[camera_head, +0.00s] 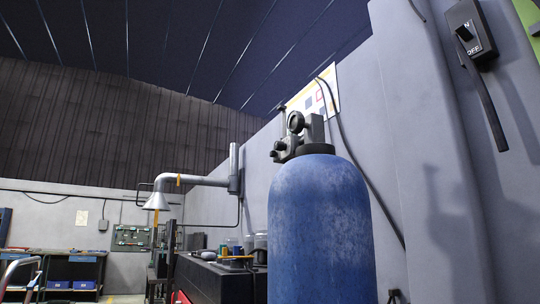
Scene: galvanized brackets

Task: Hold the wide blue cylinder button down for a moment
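A wide blue cylinder (320,235) stands upright right of the middle of the head view, close to me. Its paint is worn, and its lower part is cut off by the frame's bottom edge. A dark valve with a round gauge (296,122) sits on its rounded top. I cannot make out a separate button on it. Neither of my grippers shows in this view.
A grey wall (440,180) runs behind and right of the cylinder, with a black ON/OFF lever switch (471,35) high up. A dark bench (215,278) stands left of the cylinder. Shelves with blue bins (72,285) are far left.

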